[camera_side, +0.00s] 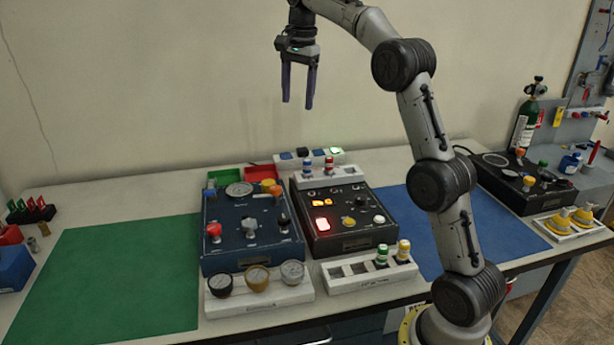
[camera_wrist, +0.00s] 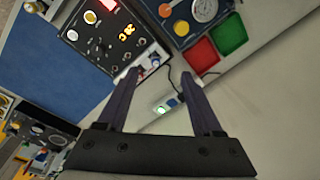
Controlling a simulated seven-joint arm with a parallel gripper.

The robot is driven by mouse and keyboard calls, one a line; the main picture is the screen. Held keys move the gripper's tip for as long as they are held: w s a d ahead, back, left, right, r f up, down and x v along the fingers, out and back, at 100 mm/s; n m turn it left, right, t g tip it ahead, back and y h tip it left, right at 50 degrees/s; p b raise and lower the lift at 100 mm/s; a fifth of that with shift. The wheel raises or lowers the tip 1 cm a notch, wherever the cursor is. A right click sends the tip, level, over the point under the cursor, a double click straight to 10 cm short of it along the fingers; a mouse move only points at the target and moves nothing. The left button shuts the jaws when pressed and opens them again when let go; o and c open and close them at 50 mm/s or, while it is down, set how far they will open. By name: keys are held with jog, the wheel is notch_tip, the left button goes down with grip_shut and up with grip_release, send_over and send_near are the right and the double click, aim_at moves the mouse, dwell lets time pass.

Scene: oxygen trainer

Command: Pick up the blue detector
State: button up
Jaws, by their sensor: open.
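The blue detector (camera_side: 307,166) appears as a small blue-topped cylinder standing upright in the white rear rack (camera_side: 346,174), behind the black control panel. A red-topped detector (camera_side: 329,164) stands just to its right in the same rack. My gripper (camera_side: 298,103) is open and empty, pointing down, high above the rear of the bench and apart from the detectors. In the wrist view my gripper (camera_wrist: 161,77) has its fingers spread.
The black panel (camera_side: 332,242) has lit displays. The blue panel (camera_side: 245,262) with knobs stands to its left. The front rack (camera_side: 343,285) holds green-topped and yellow-topped detectors. A power strip (camera_side: 285,166) lies behind the rear rack. The green mat (camera_side: 115,280) is clear.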

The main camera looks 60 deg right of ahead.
jog(key=m+g, duration=0.1)
send_over(307, 160)
notch_tip(307, 160, down, 8)
jog(key=shift+y, duration=0.3)
notch_tip(307, 160, down, 14)
jog(key=shift+a, duration=0.1)
grip_shut()
jog(key=shift+r, duration=0.1)
